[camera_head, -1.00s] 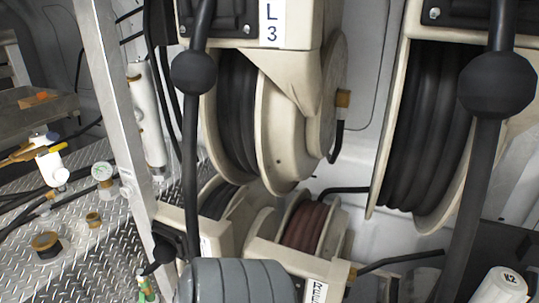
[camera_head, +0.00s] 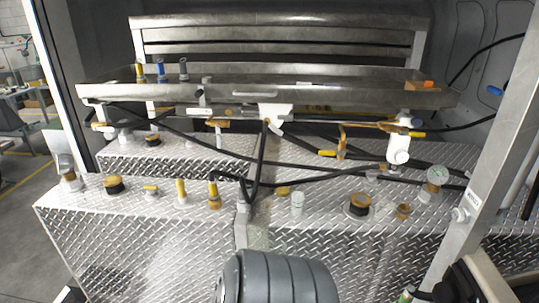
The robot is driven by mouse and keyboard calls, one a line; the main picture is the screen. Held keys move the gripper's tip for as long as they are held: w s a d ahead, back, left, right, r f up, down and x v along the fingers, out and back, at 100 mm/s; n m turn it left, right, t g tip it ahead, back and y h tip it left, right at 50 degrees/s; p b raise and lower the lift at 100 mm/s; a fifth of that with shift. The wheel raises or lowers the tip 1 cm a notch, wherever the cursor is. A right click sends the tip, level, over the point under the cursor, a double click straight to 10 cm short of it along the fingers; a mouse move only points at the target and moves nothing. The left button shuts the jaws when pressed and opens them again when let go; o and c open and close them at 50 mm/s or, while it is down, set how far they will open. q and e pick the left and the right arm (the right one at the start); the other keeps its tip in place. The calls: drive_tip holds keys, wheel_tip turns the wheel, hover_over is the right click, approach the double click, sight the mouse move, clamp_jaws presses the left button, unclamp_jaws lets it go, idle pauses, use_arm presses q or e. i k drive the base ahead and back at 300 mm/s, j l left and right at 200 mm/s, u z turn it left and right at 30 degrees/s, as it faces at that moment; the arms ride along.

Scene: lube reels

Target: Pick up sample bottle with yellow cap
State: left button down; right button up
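A small sample bottle with a yellow cap (camera_head: 139,73) stands upright near the left end of the metal shelf. To its right on the same shelf stand a similar bottle with a blue cap (camera_head: 160,71) and one with a dark grey-blue cap (camera_head: 183,70). The yellow-capped bottle is the leftmost of the three and looks clear of the others. Neither of my grippers shows in the view. A grey ribbed part, apparently mine, fills the bottom middle.
The metal shelf (camera_head: 300,98) has a raised front edge, with pipes, black hoses and yellow-handled valves below it. A diamond-plate deck (camera_head: 330,245) carries caps and a pressure gauge (camera_head: 437,176). A slanted metal post (camera_head: 484,170) stands at right.

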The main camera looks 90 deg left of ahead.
sight(298, 197)
drive_tip(key=u, duration=2.55)
